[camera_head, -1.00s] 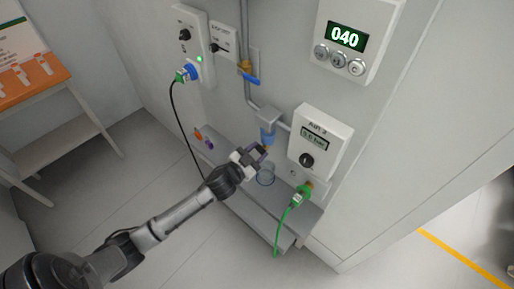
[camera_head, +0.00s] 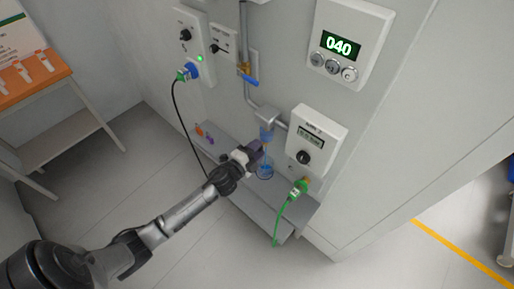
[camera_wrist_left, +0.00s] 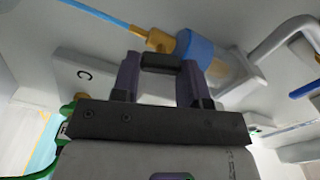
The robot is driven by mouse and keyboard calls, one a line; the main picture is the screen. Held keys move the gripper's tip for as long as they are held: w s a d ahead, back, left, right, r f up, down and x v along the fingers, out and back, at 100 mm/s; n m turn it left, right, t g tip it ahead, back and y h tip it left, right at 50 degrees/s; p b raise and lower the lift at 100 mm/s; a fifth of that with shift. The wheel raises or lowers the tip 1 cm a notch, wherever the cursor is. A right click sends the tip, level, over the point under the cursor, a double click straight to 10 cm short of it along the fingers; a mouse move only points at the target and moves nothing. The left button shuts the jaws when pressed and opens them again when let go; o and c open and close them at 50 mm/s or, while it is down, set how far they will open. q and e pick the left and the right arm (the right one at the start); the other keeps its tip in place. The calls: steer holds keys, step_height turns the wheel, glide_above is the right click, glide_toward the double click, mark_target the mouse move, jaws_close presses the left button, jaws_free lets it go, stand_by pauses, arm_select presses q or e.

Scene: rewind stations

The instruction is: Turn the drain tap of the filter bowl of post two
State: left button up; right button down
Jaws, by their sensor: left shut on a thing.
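The filter bowl (camera_head: 266,134) hangs under a grey head on the wall pipe. In the left wrist view it shows as a clear bowl with a blue band (camera_wrist_left: 196,49). The brass drain tap (camera_wrist_left: 160,41) is at its end, with a dark handle (camera_wrist_left: 161,62) between my fingertips. My left gripper (camera_head: 260,147) is shut on that handle, just below the bowl; it also fills the left wrist view (camera_wrist_left: 160,75). A thin blue stream (camera_wrist_left: 100,13) leaves the tap. A clear beaker (camera_head: 265,172) below holds blue liquid. My right gripper is out of view.
A gauge box (camera_head: 317,138) with a dark knob is close right of the bowl. A green plug and cable (camera_head: 298,188) hang below it. A blue-handled valve (camera_head: 249,80) is on the pipe above. A grey ledge (camera_head: 250,200) runs underneath. Floor space at left is free.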

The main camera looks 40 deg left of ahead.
arm_select(q)
steer(key=shift+m, duration=1.2)
steer(key=o, duration=0.9)
steer(key=shift+s, duration=0.1)
steer(key=s+p, duration=0.1)
steer(key=s, duration=1.2)
steer(key=shift+s, duration=0.35)
